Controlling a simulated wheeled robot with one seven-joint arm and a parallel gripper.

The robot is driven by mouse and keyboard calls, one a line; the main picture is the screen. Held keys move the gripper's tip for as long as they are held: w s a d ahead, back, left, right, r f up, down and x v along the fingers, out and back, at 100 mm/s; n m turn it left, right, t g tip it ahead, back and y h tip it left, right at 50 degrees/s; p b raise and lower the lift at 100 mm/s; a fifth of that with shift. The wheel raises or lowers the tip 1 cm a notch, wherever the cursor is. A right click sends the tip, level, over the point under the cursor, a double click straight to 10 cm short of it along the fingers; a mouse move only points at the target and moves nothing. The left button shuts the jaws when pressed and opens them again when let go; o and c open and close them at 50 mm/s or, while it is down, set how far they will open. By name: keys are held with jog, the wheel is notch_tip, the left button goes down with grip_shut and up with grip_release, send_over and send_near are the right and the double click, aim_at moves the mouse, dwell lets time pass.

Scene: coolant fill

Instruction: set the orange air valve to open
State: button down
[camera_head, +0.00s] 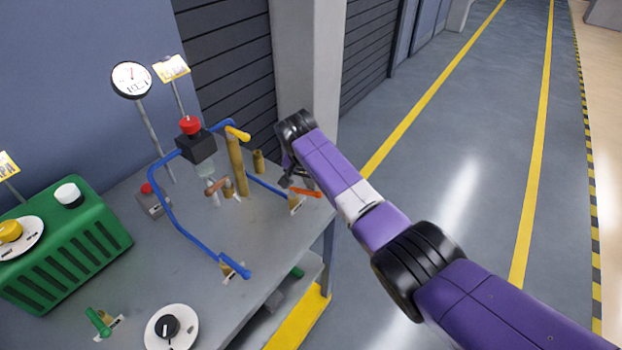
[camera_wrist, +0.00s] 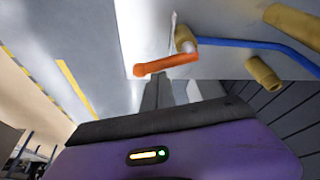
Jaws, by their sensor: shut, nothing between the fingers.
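The orange air valve has a flat orange lever (camera_head: 306,192) near the right edge of the grey bench, beside the end of a blue pipe. The lever points right, toward the bench edge. In the wrist view the orange lever (camera_wrist: 166,64) lies across the picture just beyond my fingertips, with its brass body (camera_wrist: 185,39) at its right end. My gripper (camera_head: 291,181) is shut and empty, close beside the lever. In the wrist view its fingers (camera_wrist: 159,80) are together just below the lever; I cannot tell whether they touch it.
A gauge (camera_head: 131,79) and green machine (camera_head: 65,245) stand left. The floor (camera_head: 440,160) to the right is clear.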

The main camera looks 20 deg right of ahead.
jog(key=shift+s+a+m+g+h, duration=0.25)
jog(key=shift+s+m, duration=0.1)
jog(key=shift+m, duration=0.55)
jog(key=shift+s+a+m+g+h, duration=0.15)
jog(key=shift+s+m+g, duration=0.15)
jog(key=shift+m, duration=0.6)
jog(key=shift+s+b, duration=0.1)
jog(key=shift+b, duration=0.2)
